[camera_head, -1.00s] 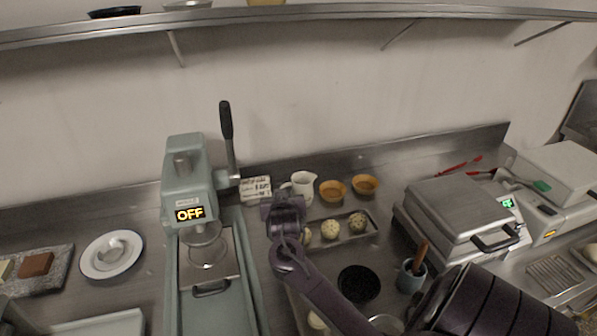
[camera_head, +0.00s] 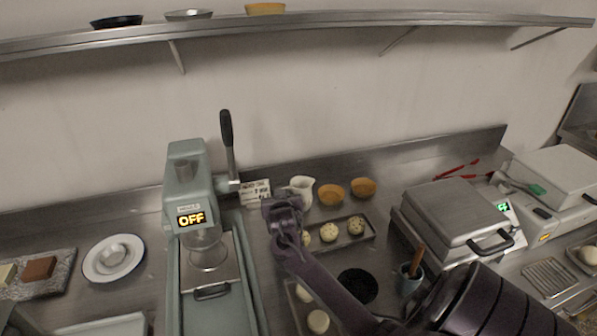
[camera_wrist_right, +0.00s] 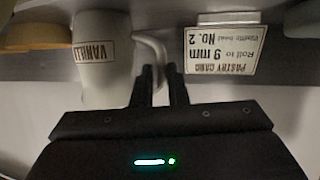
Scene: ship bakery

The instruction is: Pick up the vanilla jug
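The vanilla jug (camera_head: 303,188) is white and stands upright at the back of the steel counter, its handle on the left. In the right wrist view the jug (camera_wrist_right: 100,80) appears upside down with its "VANILLA" label, and its handle curves toward my fingers. My right gripper (camera_wrist_right: 162,78) has its two fingers apart, with the lower part of the handle between them; whether they touch it is hard to tell. In the head view my right gripper (camera_head: 277,202) is beside the handle, its tips partly hidden by my wrist. My left gripper is out of view.
A pastry card (camera_head: 255,190) stands left of the jug, and two orange bowls (camera_head: 331,194) stand to its right. A tray of dough balls (camera_head: 371,233) lies in front. A green press (camera_head: 190,190) with a tall lever is close on the left. A shelf (camera_head: 350,20) runs above.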

